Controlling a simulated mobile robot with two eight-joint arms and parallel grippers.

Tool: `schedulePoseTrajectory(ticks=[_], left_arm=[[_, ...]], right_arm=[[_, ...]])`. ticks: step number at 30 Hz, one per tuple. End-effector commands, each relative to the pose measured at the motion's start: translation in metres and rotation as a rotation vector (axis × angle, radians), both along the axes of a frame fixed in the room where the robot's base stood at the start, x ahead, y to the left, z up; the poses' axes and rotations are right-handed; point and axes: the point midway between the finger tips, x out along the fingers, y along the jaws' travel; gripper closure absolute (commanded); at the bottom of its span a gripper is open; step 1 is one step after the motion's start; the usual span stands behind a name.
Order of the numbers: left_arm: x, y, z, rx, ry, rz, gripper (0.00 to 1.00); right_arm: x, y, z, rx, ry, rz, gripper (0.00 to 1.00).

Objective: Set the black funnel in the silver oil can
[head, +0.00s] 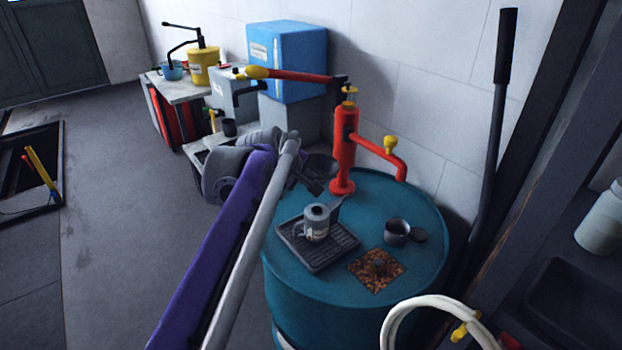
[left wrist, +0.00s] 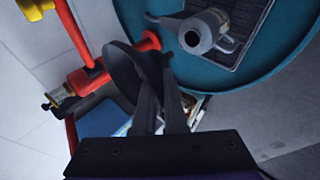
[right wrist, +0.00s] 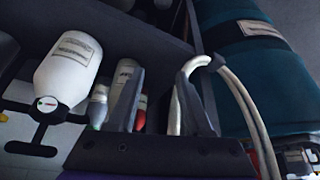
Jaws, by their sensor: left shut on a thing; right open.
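The black funnel (head: 322,166) is in my left gripper (head: 308,184), held by its edge or stem beside the red pump, behind and above the silver oil can. In the left wrist view the funnel's dark cone (left wrist: 122,75) is tilted, with the gripper's fingers (left wrist: 160,65) shut on it. The silver oil can (head: 316,224) stands upright on a black ribbed tray (head: 345,248); its round top opening shows in the left wrist view (left wrist: 196,36). The funnel is apart from the can. My right gripper (right wrist: 160,75) is open in the right wrist view; it is outside the head view.
The teal drum (head: 300,295) carries the tray, a red hand pump (head: 343,150), a dark cup (head: 397,232) and a rusty-brown square patch (head: 376,270). A white hose (head: 400,312) loops at the front right. A tall black lever (head: 497,120) stands right.

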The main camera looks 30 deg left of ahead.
Motion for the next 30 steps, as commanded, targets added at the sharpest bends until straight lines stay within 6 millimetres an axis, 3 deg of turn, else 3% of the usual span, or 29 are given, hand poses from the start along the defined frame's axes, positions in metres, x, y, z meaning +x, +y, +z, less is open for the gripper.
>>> schedulePoseTrajectory(ticks=[16,30], left_arm=[[0.000,-0.001,-0.045,0.001,0.002,0.000,1.00],[0.000,0.000,-0.057,0.000,0.000,0.000,1.00]], right_arm=[[-0.005,0.000,-0.040,0.000,0.013,0.000,0.50],[-0.005,0.000,-0.043,0.000,0.014,0.000,0.50]])
